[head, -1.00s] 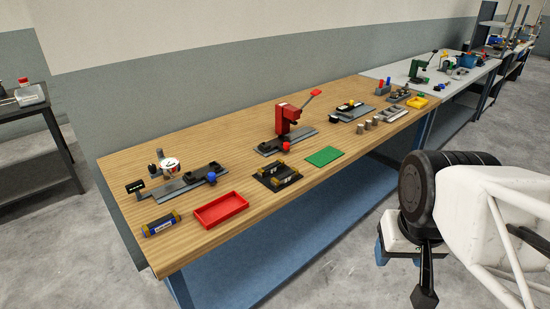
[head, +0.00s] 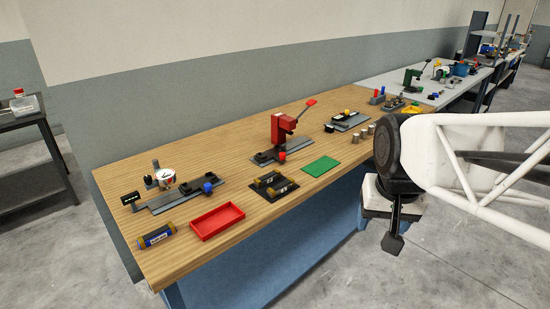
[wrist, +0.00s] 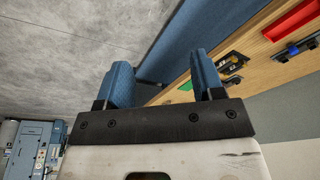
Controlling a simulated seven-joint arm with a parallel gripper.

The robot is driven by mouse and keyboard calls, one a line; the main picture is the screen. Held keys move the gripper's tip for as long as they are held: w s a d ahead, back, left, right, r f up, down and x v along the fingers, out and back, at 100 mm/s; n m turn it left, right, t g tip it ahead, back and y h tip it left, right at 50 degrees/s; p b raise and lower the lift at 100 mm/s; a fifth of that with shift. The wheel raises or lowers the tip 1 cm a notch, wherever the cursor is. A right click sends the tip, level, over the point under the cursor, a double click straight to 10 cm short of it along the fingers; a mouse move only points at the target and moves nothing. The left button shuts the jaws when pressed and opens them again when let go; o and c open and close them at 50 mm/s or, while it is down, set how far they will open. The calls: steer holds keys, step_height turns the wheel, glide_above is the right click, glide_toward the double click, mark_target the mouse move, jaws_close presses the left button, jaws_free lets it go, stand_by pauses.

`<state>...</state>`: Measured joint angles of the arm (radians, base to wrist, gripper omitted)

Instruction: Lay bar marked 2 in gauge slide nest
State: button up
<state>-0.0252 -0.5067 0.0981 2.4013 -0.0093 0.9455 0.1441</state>
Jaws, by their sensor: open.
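Two dark bars with yellowish ends lie side by side in a black holder (head: 287,190) on the wooden bench. Their marks are too small to read, so I cannot tell which is bar 2. The bars (wrist: 231,65) also show in the wrist view, beyond the right finger. The gauge slide (head: 172,199) lies to their left, with a dial gauge (head: 166,175) behind it and a blue knob (head: 208,188) at its right end. Its nest is too small to make out. My gripper (wrist: 162,75) is open and empty, blue fingers apart, off the bench's front edge.
A red lever press (head: 283,130) stands behind the holder. A green mat (head: 320,166) lies to its right, with several metal cylinders (head: 361,136) farther right.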

steer(key=w+a+r+m, duration=0.1)
steer(key=w+a, duration=0.1)
steer(key=w, duration=0.5)
steer(key=w+a+m, duration=0.1)
steer(key=w+a, duration=0.1)
steer(key=w, duration=0.6)
steer(key=m+g, duration=0.2)
steer(key=m, duration=0.3)
glide_above(271, 175)
steer(key=f, duration=2)
steer(key=shift+d, duration=0.2)
steer(key=shift+w+a+f+m, duration=0.15)
steer(key=shift+w+f+m, duration=0.05)
steer(key=shift+m, duration=0.1)
steer(key=shift+f, duration=1.3)
